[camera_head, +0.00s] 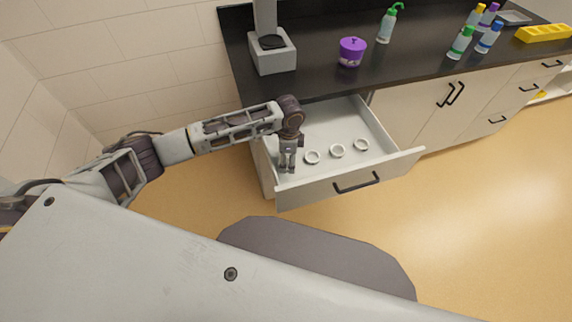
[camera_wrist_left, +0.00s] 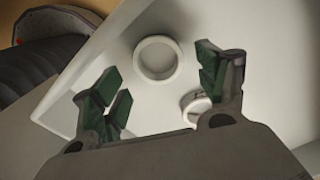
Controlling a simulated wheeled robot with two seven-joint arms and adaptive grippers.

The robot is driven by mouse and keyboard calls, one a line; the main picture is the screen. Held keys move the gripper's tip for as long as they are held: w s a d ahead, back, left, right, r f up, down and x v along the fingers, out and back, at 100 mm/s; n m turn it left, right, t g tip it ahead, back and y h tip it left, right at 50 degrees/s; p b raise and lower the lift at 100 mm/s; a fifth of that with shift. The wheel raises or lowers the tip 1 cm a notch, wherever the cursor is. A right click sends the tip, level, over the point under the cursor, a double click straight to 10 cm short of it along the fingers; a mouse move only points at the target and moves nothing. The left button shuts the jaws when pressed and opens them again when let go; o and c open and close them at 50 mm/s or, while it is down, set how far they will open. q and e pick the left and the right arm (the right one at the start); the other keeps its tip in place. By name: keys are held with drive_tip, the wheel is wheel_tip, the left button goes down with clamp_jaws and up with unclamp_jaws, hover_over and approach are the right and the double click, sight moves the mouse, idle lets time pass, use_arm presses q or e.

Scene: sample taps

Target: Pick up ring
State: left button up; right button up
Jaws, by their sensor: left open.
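Three white rings lie in a row on the floor of an open drawer (camera_head: 350,187): a left ring (camera_head: 312,157), a middle ring (camera_head: 337,150) and a right ring (camera_head: 361,144). My left gripper (camera_head: 288,170) points down over the left end of the drawer, just left of the left ring. In the left wrist view, the left gripper (camera_wrist_left: 160,90) is open with green finger pads apart and nothing between them. One whole ring (camera_wrist_left: 158,58) lies beyond the fingertips there. A second ring (camera_wrist_left: 196,103) is partly hidden behind the right finger. My right gripper does not show.
The dark countertop (camera_head: 330,85) above the drawer holds a grey device (camera_head: 272,55), a purple pot (camera_head: 351,52), several bottles (camera_head: 461,43) and a yellow rack (camera_head: 543,33). The drawer's front wall and sides stand around the rings. The floor to the right is clear.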

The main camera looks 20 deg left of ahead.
use_arm(q)
drive_tip(key=shift+f, duration=1)
drive_tip(key=c, duration=0.9)
